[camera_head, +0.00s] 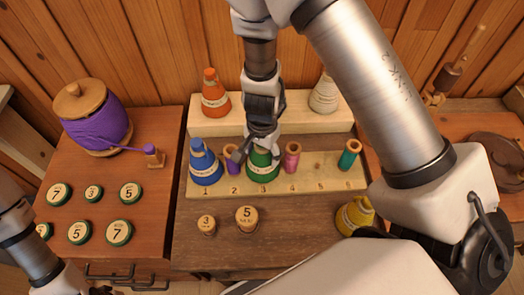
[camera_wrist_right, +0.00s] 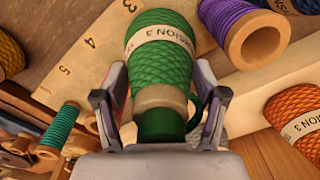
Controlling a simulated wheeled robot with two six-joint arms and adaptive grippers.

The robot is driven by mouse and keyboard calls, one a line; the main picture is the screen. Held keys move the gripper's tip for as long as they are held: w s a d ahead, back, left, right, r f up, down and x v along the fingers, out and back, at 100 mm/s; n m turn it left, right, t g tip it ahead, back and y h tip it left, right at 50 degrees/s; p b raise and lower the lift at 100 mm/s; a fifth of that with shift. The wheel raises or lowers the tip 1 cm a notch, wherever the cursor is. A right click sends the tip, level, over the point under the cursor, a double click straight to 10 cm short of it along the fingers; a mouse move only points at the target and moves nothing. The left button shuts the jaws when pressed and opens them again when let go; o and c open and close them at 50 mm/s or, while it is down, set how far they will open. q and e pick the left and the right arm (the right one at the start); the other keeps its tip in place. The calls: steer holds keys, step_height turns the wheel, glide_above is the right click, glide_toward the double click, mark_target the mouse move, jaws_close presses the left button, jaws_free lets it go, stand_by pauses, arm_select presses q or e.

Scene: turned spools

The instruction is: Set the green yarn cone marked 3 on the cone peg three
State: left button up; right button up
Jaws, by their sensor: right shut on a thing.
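The green yarn cone (camera_head: 264,169) has a white label and stands upright, or nearly so, at the number 3 of the pale peg board (camera_head: 320,180). My right gripper (camera_head: 258,146) comes down from above and is shut on its narrow top. In the right wrist view the fingers (camera_wrist_right: 160,112) flank the wooden neck and green tip of the green cone (camera_wrist_right: 160,58), whose label reads 3. Peg three is hidden under the cone, and I cannot tell whether the base touches the board. My left arm shows at lower left, its fingers outside the frame.
On the board, a blue cone (camera_head: 205,165) and a purple spool (camera_head: 232,160) stand left of the green cone; a pink spool (camera_head: 292,157) and a teal spool (camera_head: 349,156) stand right. An orange cone (camera_head: 215,93) and white cone (camera_head: 325,97) stand behind.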

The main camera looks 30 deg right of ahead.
steer(key=o, duration=1.3)
steer(key=shift+c, duration=0.2)
step_height(320, 180, up, 11)
steer(key=p, duration=1)
steer(key=shift+s, duration=0.1)
steer(key=shift+f, duration=0.1)
